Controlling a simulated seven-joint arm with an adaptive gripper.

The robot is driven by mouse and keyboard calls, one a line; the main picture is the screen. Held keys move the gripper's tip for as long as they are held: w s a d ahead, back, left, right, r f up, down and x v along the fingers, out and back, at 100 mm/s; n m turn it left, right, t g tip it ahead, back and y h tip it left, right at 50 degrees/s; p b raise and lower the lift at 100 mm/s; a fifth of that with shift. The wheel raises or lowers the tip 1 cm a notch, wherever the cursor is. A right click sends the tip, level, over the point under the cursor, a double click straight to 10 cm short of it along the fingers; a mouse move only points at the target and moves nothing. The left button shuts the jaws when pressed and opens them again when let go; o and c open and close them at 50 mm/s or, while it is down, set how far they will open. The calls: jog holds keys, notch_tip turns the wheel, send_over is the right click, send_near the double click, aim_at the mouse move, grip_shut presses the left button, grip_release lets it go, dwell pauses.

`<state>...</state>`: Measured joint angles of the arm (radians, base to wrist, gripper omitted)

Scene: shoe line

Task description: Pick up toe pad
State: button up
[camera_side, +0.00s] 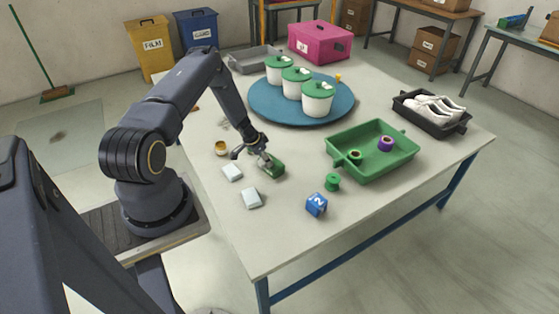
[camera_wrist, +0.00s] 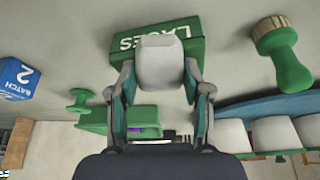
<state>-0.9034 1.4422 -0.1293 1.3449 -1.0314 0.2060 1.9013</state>
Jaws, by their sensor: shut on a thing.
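My gripper (camera_side: 262,153) is low over the near left part of the table. It is shut on a pale grey, rounded toe pad (camera_wrist: 160,62). In the wrist view my gripper (camera_wrist: 158,85) has one finger on each side of the pad. A green box (camera_side: 273,169) lies right by the fingertips in the side view. The same box, lettered LACES (camera_wrist: 150,36), shows behind the pad in the wrist view, and the pad covers part of it. I cannot tell whether pad and box touch.
Two pale blocks (camera_side: 232,173) (camera_side: 251,197) lie nearby. A green spool (camera_side: 332,182), blue cube (camera_side: 316,205) and green tray (camera_side: 398,168) are rightward. A blue turntable (camera_side: 262,112) holds white pots. A green-handled tool (camera_wrist: 284,58) stands close by in the wrist view.

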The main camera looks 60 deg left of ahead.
aim_at(275, 160)
notch_tip(275, 160, up, 8)
jog(key=shift+w+r, duration=0.15)
jog(key=shift+r, duration=0.1)
jog(key=x, duration=0.8)
jog(key=shift+f, duration=0.45)
jog(key=shift+f, duration=0.1)
jog(key=o, duration=0.9)
jog(key=shift+o, duration=0.2)
